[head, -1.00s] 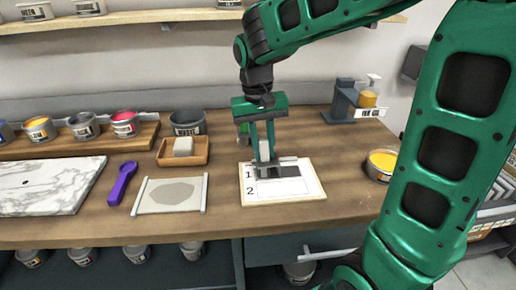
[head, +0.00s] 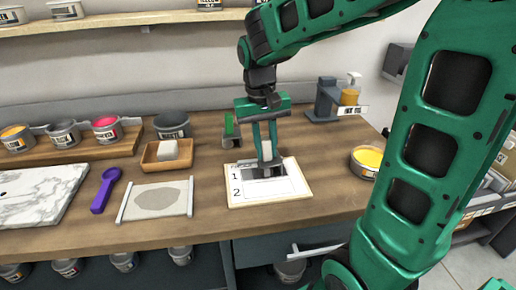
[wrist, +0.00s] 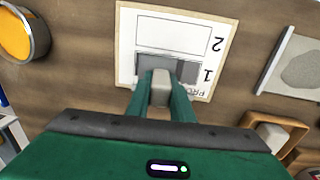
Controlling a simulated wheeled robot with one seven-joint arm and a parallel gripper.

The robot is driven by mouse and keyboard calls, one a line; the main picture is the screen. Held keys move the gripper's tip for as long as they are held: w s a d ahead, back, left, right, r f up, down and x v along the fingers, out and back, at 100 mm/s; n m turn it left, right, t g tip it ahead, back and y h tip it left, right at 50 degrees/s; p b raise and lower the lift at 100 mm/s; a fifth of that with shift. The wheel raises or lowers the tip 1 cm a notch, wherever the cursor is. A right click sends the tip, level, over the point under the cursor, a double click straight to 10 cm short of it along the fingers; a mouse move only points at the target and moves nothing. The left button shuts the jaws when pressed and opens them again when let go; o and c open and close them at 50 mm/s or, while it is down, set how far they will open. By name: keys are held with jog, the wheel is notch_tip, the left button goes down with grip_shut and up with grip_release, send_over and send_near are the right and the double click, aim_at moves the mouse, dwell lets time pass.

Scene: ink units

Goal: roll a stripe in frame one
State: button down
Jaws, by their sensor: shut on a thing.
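The proof card (head: 290,190), white with numbers 1 and 2, lies on the bench; it also shows upside down in the wrist view (wrist: 170,12). My gripper (head: 266,158) is shut on the light grey handle (wrist: 160,88) of a roller. The roller's grey head (head: 268,172) is low over frame one, and seems to touch it. In the wrist view, frame one holds grey areas of two tones beside the fingers; I cannot tell clearly which is roller and which is ink. Frame two (wrist: 172,33) is blank.
An open tin of yellow ink (head: 367,160) stands right of the card. A pale sheet with a grey patch (head: 155,198), a purple scoop (head: 104,190) and a wooden tray (head: 152,164) are on the left. A small green-topped stand (head: 230,127) is behind.

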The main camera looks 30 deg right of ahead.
jog(key=shift+s+d+f, duration=0.1)
jog(key=shift+s+d, duration=0.25)
jog(key=shift+d, duration=0.7)
jog(key=shift+s+d, duration=0.4)
jog(key=shift+d, duration=0.7)
jog(key=shift+s+d+f, duration=0.1)
jog(key=shift+s+d, duration=0.25)
jog(key=shift+d, duration=0.7)
jog(key=shift+w+a+r, duration=0.1)
jog(key=shift+w+a, duration=0.25)
jog(key=shift+a, duration=0.6)
jog(key=shift+w+a+r, duration=0.1)
jog(key=shift+w+a, duration=0.2)
jog(key=shift+a, duration=0.65)
jog(key=shift+w+a+r, duration=0.1)
jog(key=shift+w+a, duration=0.25)
jog(key=shift+a, duration=0.6)
jog(key=shift+w+a+f, duration=0.1)
jog(key=shift+w+a, duration=0.35)
jog(key=shift+a, duration=0.9)
jog(key=shift+w+a, duration=0.4)
jog(key=shift+a, duration=1)
jog(key=shift+w+a+f, duration=0.1)
jog(key=shift+w+a, duration=0.35)
jog(key=shift+a, duration=0.9)
notch_tip(320, 180, up, 6)
